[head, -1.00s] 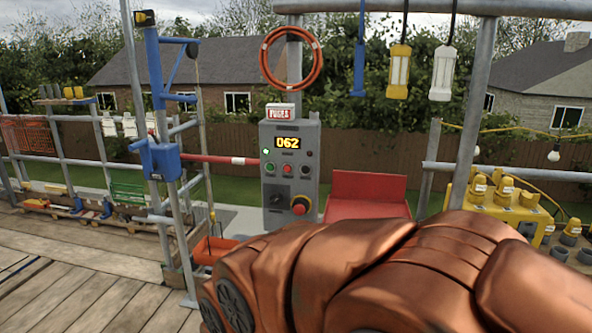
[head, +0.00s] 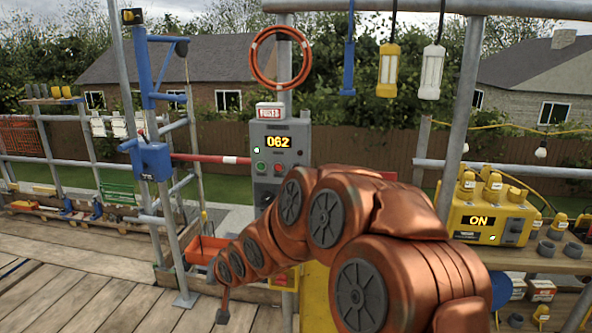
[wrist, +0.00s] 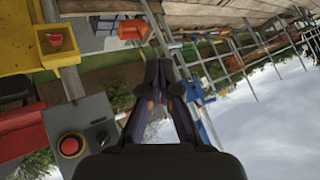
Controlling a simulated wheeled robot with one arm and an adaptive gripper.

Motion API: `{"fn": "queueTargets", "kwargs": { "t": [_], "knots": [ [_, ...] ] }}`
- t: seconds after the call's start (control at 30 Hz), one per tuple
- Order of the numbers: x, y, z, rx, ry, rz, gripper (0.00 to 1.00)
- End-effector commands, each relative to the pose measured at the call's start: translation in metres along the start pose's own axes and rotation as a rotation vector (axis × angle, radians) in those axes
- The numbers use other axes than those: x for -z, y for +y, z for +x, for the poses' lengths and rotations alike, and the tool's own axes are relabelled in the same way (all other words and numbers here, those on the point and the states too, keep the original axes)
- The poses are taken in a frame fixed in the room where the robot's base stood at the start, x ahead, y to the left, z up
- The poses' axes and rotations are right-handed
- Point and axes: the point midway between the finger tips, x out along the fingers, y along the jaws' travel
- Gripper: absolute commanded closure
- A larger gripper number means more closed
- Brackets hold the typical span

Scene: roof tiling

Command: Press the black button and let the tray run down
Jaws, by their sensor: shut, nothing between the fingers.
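The grey control box (head: 286,132) shows 062 in yellow, with a lit green lamp, a green button (head: 260,167) and a red button (head: 277,169). My arm covers its lower part, and I cannot make out the black button clearly. In the wrist view a red mushroom button (wrist: 70,146) sits on a grey box at lower left. My gripper (wrist: 155,72) is shut and empty, to the right of that box in the picture. An orange tray (head: 205,250) stands low beside the blue hoist post (head: 152,160); I cannot tell if it is the task's tray.
A yellow power box (head: 487,222) reading ON stands on a wooden bench at right. Scaffold poles and a red-white bar (head: 210,158) cross behind. An orange hose coil (head: 281,57) and hanging lamps are above. Plank flooring (head: 80,290) at lower left is clear.

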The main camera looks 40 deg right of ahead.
Motion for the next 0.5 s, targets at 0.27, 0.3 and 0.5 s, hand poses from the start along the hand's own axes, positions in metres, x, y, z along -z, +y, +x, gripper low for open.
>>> {"fn": "queueTargets", "kwargs": {
  "t": [0.27,0.3,0.5],
  "knots": [
    [0.100,0.019,0.029,0.236,0.320,0.276,1.00],
    [0.114,0.024,0.028,0.276,0.368,0.316,1.00],
    [0.176,0.058,0.010,0.489,0.601,0.512,1.00]
  ]
}}
